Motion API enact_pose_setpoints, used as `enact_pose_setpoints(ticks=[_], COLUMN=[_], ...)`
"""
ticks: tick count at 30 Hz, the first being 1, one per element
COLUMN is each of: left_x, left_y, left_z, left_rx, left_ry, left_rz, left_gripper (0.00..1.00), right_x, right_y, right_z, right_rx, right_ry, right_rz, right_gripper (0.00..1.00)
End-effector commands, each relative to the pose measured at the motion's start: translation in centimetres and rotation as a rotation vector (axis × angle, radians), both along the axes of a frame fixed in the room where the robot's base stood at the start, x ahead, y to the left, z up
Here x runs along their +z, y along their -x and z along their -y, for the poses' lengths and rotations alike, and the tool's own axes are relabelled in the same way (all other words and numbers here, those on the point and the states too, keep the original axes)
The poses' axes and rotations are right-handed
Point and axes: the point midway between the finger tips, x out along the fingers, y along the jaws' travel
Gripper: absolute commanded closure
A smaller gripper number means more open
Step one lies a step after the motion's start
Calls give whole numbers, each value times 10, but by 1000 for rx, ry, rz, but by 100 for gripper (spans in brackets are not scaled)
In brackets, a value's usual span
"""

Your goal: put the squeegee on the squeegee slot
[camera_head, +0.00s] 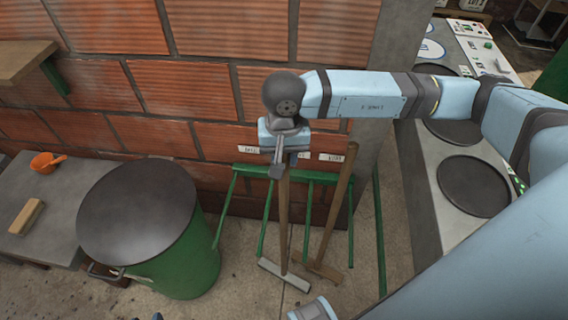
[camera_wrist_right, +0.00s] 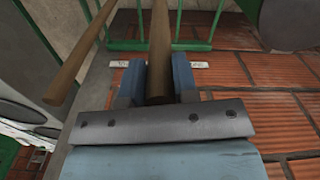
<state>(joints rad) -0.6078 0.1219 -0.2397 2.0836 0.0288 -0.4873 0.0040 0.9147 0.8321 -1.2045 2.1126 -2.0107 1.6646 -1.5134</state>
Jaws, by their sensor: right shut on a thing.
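My right gripper (camera_head: 282,160) is shut on the wooden handle of the squeegee (camera_head: 284,222), near its top. The squeegee hangs nearly upright, its pale grey crossbar head (camera_head: 284,276) low by the floor; I cannot tell whether it touches. In the right wrist view the handle (camera_wrist_right: 160,45) runs between the two fingers (camera_wrist_right: 160,85). The green rack (camera_head: 318,178) is at the brick wall, with small white labels above it. The handle is in front of the rack or within it; I cannot tell which. The exact squeegee slot is not readable. My left gripper is not in view.
Another wooden-handled tool (camera_head: 337,205) leans in the rack just right of the squeegee. A green drum with a dark lid (camera_head: 138,212) stands left. A counter with round black plates (camera_head: 473,187) is right. An orange scoop (camera_head: 46,162) lies on the left bench.

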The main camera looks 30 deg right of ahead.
Motion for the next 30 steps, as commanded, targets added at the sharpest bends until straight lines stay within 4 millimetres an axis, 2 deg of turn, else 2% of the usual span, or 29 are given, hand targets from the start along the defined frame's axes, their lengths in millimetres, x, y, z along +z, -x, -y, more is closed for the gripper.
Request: enact_pose_setpoints(ticks=[6,18,19,21,22,30], left_x=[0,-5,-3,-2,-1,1], left_y=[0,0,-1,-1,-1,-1], left_z=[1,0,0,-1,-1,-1], left_rx=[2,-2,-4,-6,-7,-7], left_ry=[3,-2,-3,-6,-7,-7], left_rz=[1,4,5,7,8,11], left_gripper=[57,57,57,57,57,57], right_x=[-30,-37,-36,-35,-35,-35], right_y=[0,0,0,0,0,0], right_z=[0,0,0,0,0,0], right_rx=[-1,0,0,0,0,0], right_ry=[-1,-1,0,0,0,0], right_rz=[-2,0,-1,-1,-1,-1], right_gripper=[100,100,68,52,47,47])
